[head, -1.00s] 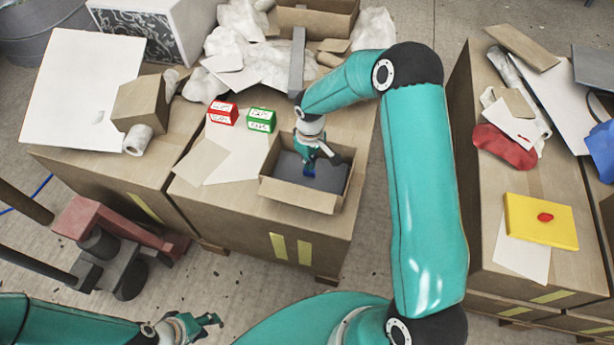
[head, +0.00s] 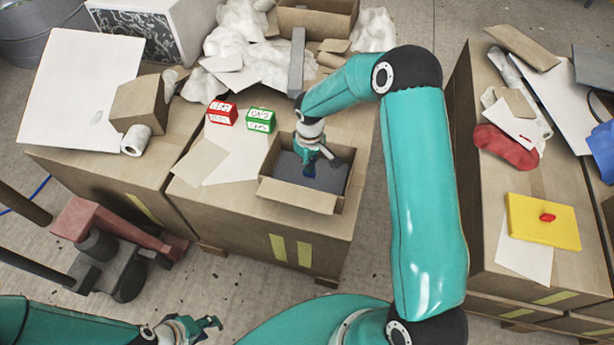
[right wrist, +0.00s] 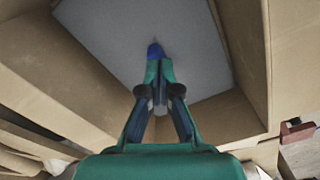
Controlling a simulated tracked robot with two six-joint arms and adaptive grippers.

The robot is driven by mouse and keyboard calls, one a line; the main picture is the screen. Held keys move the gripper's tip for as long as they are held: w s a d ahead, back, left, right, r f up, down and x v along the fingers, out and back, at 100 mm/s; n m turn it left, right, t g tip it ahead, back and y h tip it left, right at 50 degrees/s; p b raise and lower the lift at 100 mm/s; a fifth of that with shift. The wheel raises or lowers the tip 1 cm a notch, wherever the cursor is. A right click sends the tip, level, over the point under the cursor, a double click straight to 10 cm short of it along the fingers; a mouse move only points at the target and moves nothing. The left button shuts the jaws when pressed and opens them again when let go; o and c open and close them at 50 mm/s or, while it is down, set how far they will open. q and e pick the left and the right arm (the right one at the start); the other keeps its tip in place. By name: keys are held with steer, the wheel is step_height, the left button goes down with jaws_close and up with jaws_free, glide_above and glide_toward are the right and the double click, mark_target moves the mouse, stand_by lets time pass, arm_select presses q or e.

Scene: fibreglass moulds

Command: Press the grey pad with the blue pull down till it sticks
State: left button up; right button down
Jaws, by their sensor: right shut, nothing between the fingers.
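The grey pad (head: 291,171) lies inside an open cardboard box (head: 297,196) on the middle stack; its blue pull (head: 309,169) is partly hidden by my right gripper. In the right wrist view the pad (right wrist: 115,35) fills the box floor, and the blue pull (right wrist: 154,49) shows just beyond the fingertips. My right gripper (head: 316,160) points down into the box over the pull, shut with nothing between its fingers; it also shows in the right wrist view (right wrist: 157,70). I cannot tell whether the tips touch the pull. My left gripper (head: 211,325) is open and empty, low at the left.
A red box (head: 222,114) and a green box (head: 260,120) stand behind the cardboard box, near loose paper sheets. White crumpled material (head: 250,55) and a grey bar (head: 297,62) lie further back. A yellow slab (head: 543,222) with a red piece lies on the right stack.

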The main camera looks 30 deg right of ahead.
steer(key=shift+r+p, duration=2.1)
steer(key=shift+r, duration=1.4)
